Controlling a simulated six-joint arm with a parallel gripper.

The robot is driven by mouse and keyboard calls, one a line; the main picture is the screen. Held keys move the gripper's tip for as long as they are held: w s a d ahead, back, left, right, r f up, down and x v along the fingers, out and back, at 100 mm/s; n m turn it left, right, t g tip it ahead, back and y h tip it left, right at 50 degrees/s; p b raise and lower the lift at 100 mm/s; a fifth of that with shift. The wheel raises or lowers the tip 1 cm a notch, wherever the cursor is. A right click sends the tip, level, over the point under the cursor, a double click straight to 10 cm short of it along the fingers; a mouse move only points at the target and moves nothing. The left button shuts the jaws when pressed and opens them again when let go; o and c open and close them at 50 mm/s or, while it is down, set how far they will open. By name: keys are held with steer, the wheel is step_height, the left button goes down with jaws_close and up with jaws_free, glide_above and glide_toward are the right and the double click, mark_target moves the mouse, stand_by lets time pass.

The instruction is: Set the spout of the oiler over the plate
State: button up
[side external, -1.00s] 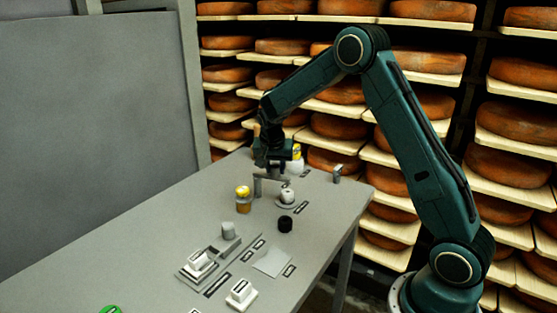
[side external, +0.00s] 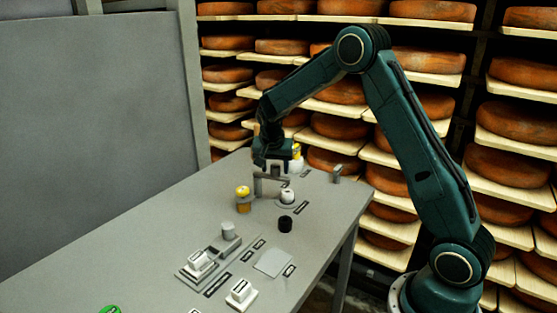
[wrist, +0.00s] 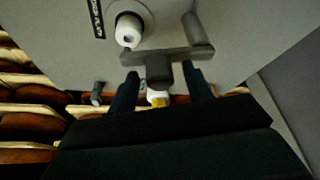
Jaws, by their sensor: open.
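A grey post with a horizontal bar (side external: 272,180), which looks like the oiler and its spout, stands at the far part of the table. In the wrist view the bar (wrist: 180,54) carries an upright dark knob (wrist: 158,68), and its free end is beside a white round piece on a grey disc. My gripper (side external: 272,173) is open, pointing down at the bar. Its fingers (wrist: 162,88) show on either side of the knob, apart from it. Contact is hidden in the side view. A flat pale square plate (side external: 273,262) lies nearer on the table.
A yellow-capped amber jar (side external: 243,200) stands left of the post. A yellow-and-white object (side external: 297,155) is behind my gripper. Grey fixtures (side external: 210,258) sit nearer; the table's left is clear.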

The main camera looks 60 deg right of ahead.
steer(key=v, duration=1.3)
steer(key=shift+r, duration=0.2)
steer(key=shift+s+a, duration=0.1)
steer(key=shift+a, duration=0.05)
steer(key=s+a+r+n+t+y, duration=0.1)
steer(key=s+a+r+n, duration=0.2)
steer(key=s, duration=0.4)
steer(key=s+a+r+n+t+y, duration=0.1)
steer(key=s+a+r+n, duration=0.2)
steer(key=s, duration=0.4)
steer(key=s+a+r+n+t+y, duration=0.1)
steer(key=s+a+n, duration=0.2)
steer(key=s+a, duration=0.3)
steer(key=s+a+f+n+y, duration=0.1)
steer(key=s+a+f+n, duration=0.1)
steer(key=s, duration=0.8)
steer(key=shift+a+f+n+t, duration=0.2)
steer(key=shift+f+n+t, duration=0.25)
steer(key=shift+n, duration=0.55)
